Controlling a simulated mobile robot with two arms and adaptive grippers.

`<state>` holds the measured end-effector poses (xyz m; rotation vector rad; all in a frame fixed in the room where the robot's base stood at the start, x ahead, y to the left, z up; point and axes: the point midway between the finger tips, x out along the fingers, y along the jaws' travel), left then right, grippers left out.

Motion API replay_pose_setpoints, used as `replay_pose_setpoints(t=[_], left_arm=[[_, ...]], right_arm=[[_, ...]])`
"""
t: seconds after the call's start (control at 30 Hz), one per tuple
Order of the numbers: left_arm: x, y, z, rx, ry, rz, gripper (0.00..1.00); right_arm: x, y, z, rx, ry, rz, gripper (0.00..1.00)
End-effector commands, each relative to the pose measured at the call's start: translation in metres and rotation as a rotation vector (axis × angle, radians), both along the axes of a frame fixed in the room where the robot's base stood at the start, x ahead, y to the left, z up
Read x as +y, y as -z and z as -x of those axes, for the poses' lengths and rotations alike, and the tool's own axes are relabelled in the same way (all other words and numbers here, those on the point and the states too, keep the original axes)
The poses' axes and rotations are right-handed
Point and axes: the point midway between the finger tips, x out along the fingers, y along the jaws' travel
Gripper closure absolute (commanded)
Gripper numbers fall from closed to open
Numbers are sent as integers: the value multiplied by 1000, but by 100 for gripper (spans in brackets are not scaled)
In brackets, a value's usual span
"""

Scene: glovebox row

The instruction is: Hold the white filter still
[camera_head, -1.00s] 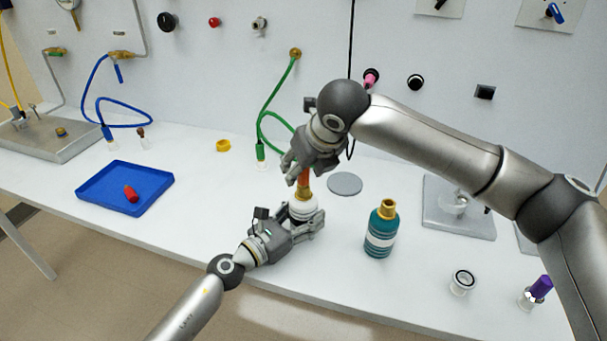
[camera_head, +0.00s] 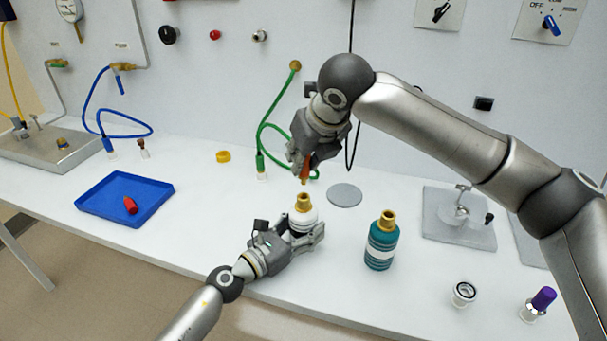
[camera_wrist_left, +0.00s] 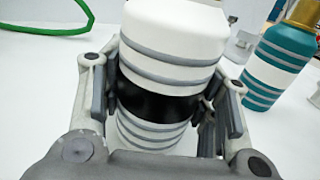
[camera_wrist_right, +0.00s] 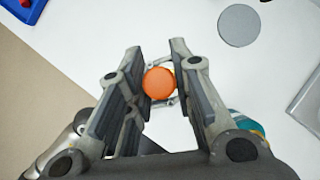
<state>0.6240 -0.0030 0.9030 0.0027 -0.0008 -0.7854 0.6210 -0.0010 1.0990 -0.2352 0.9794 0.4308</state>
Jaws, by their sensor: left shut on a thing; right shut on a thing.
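The white filter (camera_head: 304,217) stands upright on the table, with a brass neck on top and a black band around its body. My left gripper (camera_head: 304,237) is shut on it from the side; in the left wrist view the fingers flank the filter (camera_wrist_left: 172,45) at its black band. My right gripper (camera_head: 304,165) is shut on an orange cap (camera_wrist_right: 159,83) and holds it above the filter, apart from the brass neck. The cap's lower end also shows in the head view (camera_head: 307,170).
A teal filter (camera_head: 381,241) with a brass neck stands right of the white one. A grey disc (camera_head: 344,195) lies behind. A blue tray (camera_head: 125,195) with a red piece (camera_head: 130,205) is at the left. A clear ringed cup (camera_head: 464,293) and a purple-topped piece (camera_head: 542,299) stand front right.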

Motion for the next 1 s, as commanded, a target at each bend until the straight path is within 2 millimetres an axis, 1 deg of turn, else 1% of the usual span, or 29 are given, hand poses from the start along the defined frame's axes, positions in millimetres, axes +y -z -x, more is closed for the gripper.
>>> replay_pose_setpoints(t=[0.03, 0.1, 0.4, 1.0], left_arm=[[0, 1, 0, 1, 0, -2, 76], [0, 1, 0, 1, 0, -2, 76], [0, 1, 0, 1, 0, -2, 76], [0, 1, 0, 0, 0, -1, 76]], right_arm=[[1, -12, 0, -2, 1, -2, 100], [1, -24, 0, -3, 0, -1, 100], [1, -63, 0, 0, 0, -2, 100], [1, -110, 0, 1, -1, 0, 100]])
